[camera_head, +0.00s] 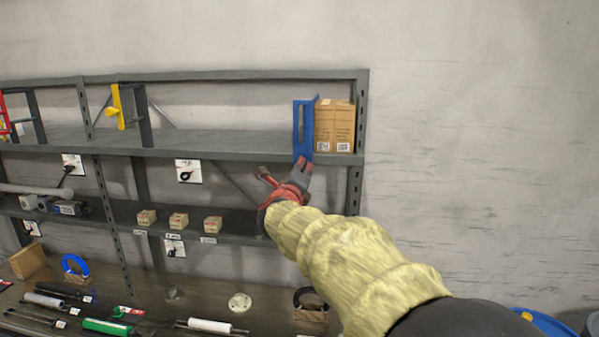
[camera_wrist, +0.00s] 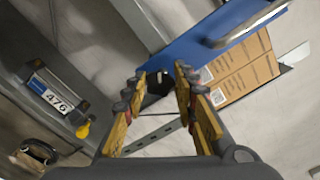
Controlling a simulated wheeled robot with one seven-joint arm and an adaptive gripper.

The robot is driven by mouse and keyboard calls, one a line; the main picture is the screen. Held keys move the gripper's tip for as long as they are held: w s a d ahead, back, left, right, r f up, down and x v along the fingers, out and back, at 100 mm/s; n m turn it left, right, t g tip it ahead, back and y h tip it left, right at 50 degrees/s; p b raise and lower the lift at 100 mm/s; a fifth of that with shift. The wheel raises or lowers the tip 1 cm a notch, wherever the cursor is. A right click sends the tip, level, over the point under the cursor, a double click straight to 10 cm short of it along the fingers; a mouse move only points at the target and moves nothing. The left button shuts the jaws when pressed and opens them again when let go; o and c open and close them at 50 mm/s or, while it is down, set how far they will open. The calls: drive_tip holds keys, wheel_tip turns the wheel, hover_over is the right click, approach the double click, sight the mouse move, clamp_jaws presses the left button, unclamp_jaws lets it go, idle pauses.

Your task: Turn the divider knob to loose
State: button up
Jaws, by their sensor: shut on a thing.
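The blue divider (camera_head: 303,125) stands upright on the upper shelf, at its right end. In the wrist view the blue divider (camera_wrist: 200,45) crosses the top and has a long slot. A dark knob (camera_wrist: 158,84) shows at its lower edge, between my fingertips. My gripper (camera_head: 301,166) is just below the divider at the shelf's front edge. In the wrist view my gripper (camera_wrist: 160,78) has its yellow-padded fingers on both sides of the knob, shut on it. The knob is partly hidden and dark, so its turn setting cannot be read.
Brown boxes (camera_head: 334,126) stand right beside the divider. A yellow divider (camera_head: 118,106) is farther left on the same shelf. Small boxes (camera_head: 178,220) sit on the shelf below. The shelf's right upright (camera_head: 362,120) is close by, with bare wall beyond.

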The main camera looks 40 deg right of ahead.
drive_tip(key=n+p, duration=0.3)
drive_tip(key=n, duration=0.5)
drive_tip(key=n+p, duration=0.4)
drive_tip(key=n, duration=0.4)
drive_tip(key=n+p, duration=0.4)
drive_tip(key=n, duration=0.4)
drive_tip(key=shift+s+d+f+n, duration=0.1)
drive_tip(key=shift+s+f+n, duration=0.05)
drive_tip(key=shift+f+n, duration=0.25)
drive_tip(key=shift+f, duration=0.1)
drive_tip(key=o, duration=1.2)
drive_tip(key=shift+c, duration=0.2)
drive_tip(key=v, duration=1.2)
